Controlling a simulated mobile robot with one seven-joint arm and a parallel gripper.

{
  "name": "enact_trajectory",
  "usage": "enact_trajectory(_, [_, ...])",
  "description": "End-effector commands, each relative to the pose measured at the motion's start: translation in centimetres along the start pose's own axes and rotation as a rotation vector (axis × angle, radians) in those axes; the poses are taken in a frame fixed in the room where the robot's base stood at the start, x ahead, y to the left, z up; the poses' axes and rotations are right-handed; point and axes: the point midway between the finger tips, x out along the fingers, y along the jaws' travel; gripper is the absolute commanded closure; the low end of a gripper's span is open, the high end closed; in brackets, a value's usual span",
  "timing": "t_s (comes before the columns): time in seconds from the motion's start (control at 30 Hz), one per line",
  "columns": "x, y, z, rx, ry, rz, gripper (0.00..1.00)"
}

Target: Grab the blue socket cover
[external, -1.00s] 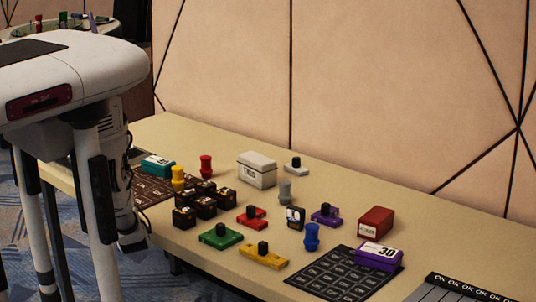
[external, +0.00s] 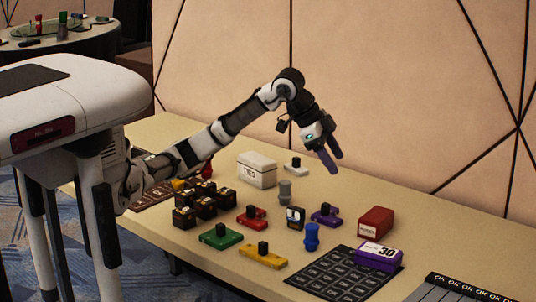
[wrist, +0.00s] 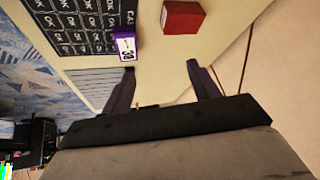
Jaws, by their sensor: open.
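The blue socket cover (external: 311,237), a knob-shaped blue piece, stands upright on the table near its front edge in the external view. A yellow block lies to its left and a black grid mat to its right. It does not show in the wrist view. My gripper (external: 331,166) is raised above the back of the table, above and behind the blue piece and well apart from it. Its two dark fingers are spread and empty, as the wrist view also shows (wrist: 160,68).
Close around are a grey knob (external: 285,189), a purple block (external: 326,215), a small dark box (external: 295,217), a yellow block (external: 263,256) and a red box (external: 376,221). A purple box (external: 379,255) sits on the grid mat (external: 330,275). The wall rises behind.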

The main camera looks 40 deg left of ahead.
Motion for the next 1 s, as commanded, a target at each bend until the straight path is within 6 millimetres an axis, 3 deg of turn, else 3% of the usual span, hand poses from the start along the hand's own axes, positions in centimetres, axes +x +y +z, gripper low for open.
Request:
enact_trajectory(0.03, [2.0,1.5,1.7,0.037,-0.139,0.041,0.4])
enact_trajectory(0.1, [3.3,3.0,3.8,0.077,-0.304,0.093,0.4])
enact_trajectory(0.3, [4.3,4.5,6.8,0.125,-0.524,0.16,0.4])
enact_trajectory(0.7, [10.0,5.4,10.4,0.126,-0.531,0.163,0.4])
enact_trajectory(1.0, [12.1,5.6,11.7,0.125,-0.53,0.162,0.4])
